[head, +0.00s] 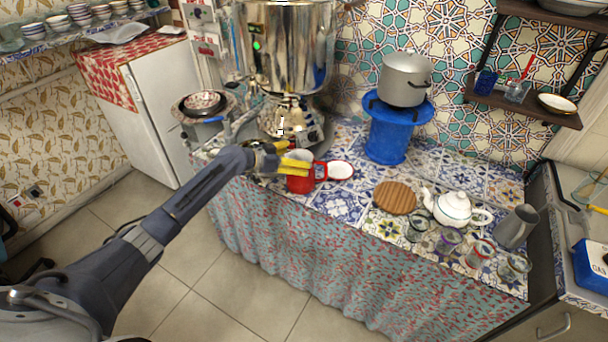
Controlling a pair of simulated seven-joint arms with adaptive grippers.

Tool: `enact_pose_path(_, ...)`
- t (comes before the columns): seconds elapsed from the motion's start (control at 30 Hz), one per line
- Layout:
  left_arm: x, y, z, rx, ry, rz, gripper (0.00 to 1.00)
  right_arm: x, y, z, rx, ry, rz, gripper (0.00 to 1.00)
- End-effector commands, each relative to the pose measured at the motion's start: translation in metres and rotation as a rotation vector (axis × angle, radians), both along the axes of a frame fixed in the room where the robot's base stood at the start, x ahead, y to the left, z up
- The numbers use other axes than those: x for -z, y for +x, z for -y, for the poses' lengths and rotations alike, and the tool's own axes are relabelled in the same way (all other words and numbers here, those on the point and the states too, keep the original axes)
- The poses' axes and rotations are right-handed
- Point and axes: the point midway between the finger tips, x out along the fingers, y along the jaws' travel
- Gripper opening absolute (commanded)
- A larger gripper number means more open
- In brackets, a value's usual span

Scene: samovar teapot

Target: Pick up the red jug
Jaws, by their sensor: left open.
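The red jug (300,184) stands on the tiled counter near its front left edge, below the samovar. Its handle points to the right. My left gripper (297,166) has yellow fingers and is at the jug's upper left side, overlapping it in the head view. The fingers are open and hide part of the jug's rim and body. I cannot tell whether they touch the jug. My right gripper is not in view.
A white bowl (340,170) sits right beside the jug. The large samovar (285,50) stands behind. A wooden board (395,198), a white teapot (453,208), several glasses and a grey pitcher (517,226) are to the right. A blue stand (388,140) holds a grey pot (404,79).

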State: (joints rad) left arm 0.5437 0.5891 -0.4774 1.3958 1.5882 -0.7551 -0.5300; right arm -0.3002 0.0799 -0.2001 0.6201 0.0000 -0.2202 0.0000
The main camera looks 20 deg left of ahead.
Motion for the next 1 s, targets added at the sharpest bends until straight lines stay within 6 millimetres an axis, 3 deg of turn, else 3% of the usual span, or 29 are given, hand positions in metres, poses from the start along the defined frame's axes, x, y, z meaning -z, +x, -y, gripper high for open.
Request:
enact_pose_path(0.2, 0.009, 0.017, 0.014, -0.001, 0.0, 0.0, 1.0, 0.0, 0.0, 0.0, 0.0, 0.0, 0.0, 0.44)
enact_pose_path(0.57, 0.012, 0.021, 0.018, -0.001, 0.001, -0.001, 1.0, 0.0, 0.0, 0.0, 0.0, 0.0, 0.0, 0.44)
enact_pose_path(1.0, 0.012, 0.021, 0.018, -0.001, 0.0, 0.0, 0.51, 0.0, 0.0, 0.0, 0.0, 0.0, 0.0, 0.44)
